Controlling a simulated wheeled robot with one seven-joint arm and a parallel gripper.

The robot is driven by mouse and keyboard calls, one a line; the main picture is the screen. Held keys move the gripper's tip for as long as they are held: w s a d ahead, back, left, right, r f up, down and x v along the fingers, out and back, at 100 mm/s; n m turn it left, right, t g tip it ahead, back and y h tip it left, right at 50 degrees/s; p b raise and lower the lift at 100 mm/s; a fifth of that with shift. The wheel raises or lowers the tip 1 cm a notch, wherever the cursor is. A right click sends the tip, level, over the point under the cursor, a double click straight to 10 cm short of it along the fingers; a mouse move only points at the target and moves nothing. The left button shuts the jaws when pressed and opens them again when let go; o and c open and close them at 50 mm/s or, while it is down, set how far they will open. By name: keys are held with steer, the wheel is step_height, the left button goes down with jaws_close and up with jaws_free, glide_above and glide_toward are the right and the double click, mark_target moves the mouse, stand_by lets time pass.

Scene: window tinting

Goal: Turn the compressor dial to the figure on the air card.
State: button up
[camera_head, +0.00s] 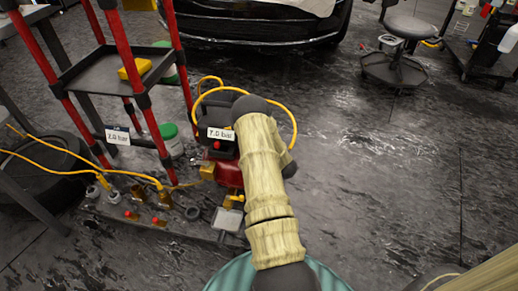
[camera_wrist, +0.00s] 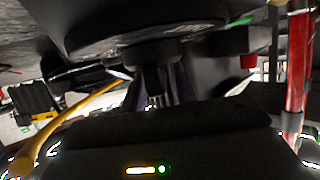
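The red compressor (camera_head: 229,174) stands on the floor left of my arm, with a dark upper part. A white label on it (camera_head: 221,134) appears to read 7.0 bar. Another white card (camera_head: 117,137), with a dark top edge, hangs on the red-posted rack and appears to read 2.0 bar. My arm reaches over the compressor and hides part of it. My gripper is hidden in the head view. In the wrist view, my gripper's dark fingers (camera_wrist: 160,88) are below a dark round disc (camera_wrist: 145,25), possibly the dial. Their opening and any contact are unclear.
The rack's shelf (camera_head: 95,75) holds a yellow item (camera_head: 134,68). Yellow hoses (camera_head: 85,152) run around the compressor and across the left. Small fittings lie on the board (camera_head: 150,218) at lower left. A stool (camera_head: 394,68) stands at upper right.

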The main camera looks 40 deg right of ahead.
steer(key=shift+w+a+f+m+b, duration=0.1)
steer(key=shift+a+f+m+b, duration=0.05)
steer(key=shift+a+m+b, duration=0.2)
